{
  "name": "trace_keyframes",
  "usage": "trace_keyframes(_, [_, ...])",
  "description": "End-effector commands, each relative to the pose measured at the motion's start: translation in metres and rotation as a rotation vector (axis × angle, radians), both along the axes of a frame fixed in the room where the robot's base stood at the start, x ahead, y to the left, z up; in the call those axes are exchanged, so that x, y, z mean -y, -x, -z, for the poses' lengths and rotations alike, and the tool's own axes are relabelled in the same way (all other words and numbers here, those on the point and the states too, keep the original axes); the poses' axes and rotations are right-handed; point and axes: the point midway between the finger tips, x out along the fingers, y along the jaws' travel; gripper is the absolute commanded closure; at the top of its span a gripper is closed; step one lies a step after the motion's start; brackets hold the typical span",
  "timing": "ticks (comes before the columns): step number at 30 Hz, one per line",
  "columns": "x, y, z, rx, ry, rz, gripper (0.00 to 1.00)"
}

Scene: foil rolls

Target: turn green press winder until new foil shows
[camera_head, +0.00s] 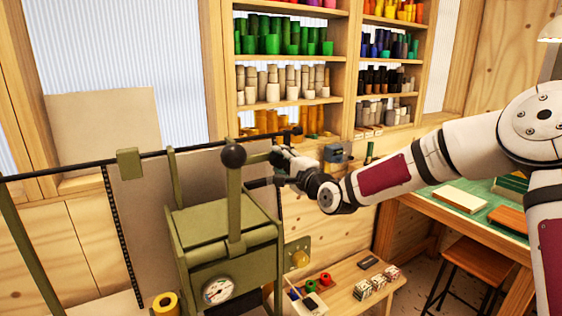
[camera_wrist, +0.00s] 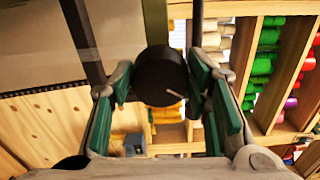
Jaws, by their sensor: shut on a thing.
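The olive-green press (camera_head: 228,228) stands at left centre in the head view, with a round gauge on its front and an upright lever topped by a black ball. Its winder (camera_wrist: 158,72) is a black round knob with a short pale mark on its face, in the middle of the wrist view. My gripper (camera_head: 280,160) is at the press's right side, its green-padded fingers on both sides of the winder, shut on it. In the head view the gripper mostly hides the winder. A dull grey-brown foil sheet (camera_head: 137,212) with a perforated dark edge hangs behind the press.
Shelves of coloured rolls (camera_head: 290,85) stand behind. A low wooden table (camera_head: 345,285) with small blocks and rolls is at lower right of the press. A green-topped desk (camera_head: 480,228) and a stool (camera_head: 478,262) are at right. A yellow roll (camera_head: 166,303) is at lower left.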

Motion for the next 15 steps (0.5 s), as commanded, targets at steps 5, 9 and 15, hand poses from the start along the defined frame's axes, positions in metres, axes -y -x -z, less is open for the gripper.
trace_keyframes(5, [0.0011,-0.0006,-0.0015,-0.030,-0.051,0.002,0.84])
trace_keyframes(9, [0.0007,-0.0007,-0.0019,-0.042,-0.069,0.002,0.84])
trace_keyframes(15, [0.0007,-0.0010,-0.0018,-0.047,-0.076,0.002,0.84])
